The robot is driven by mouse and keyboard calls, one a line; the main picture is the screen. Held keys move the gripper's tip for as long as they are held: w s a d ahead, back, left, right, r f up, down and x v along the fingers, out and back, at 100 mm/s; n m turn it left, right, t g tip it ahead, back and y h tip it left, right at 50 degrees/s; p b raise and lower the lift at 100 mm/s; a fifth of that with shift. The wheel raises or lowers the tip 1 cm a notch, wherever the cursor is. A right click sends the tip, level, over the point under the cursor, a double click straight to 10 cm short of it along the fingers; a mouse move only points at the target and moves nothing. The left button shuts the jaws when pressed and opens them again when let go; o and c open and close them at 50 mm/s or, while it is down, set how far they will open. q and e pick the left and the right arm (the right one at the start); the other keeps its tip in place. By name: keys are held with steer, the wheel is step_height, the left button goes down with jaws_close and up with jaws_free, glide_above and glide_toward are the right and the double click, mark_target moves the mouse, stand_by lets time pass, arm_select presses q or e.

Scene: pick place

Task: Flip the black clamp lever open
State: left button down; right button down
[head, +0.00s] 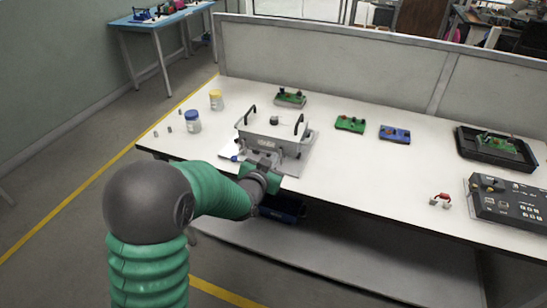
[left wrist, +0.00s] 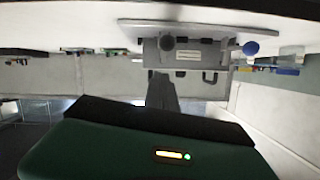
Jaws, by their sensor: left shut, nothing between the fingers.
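A grey metal clamp fixture (head: 283,134) stands on the white bench with its lid down. Two upright black handles (head: 251,114) (head: 299,121) stand at its ends, and a small dark knob is between them. I cannot tell which black part is the clamp lever. My left gripper (head: 263,160) is shut and empty at the fixture's front side; contact is unclear. In the left wrist view, which appears upside down, the fixture (left wrist: 200,52) is just beyond the grey fingers (left wrist: 162,90). A blue knob (left wrist: 250,48) shows beside it. My right gripper is out of view.
Jars with blue (head: 193,121) and yellow (head: 216,100) lids stand left of the fixture. Green (head: 350,124) and blue (head: 395,133) boards lie to the right. A black tray (head: 465,148) and control box (head: 515,205) are further right.

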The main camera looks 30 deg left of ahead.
arm_select(q)
steer(key=v, duration=1)
steer(key=shift+s+d+f, duration=0.15)
steer(key=shift+s+d, duration=0.05)
steer(key=shift+d, duration=0.2)
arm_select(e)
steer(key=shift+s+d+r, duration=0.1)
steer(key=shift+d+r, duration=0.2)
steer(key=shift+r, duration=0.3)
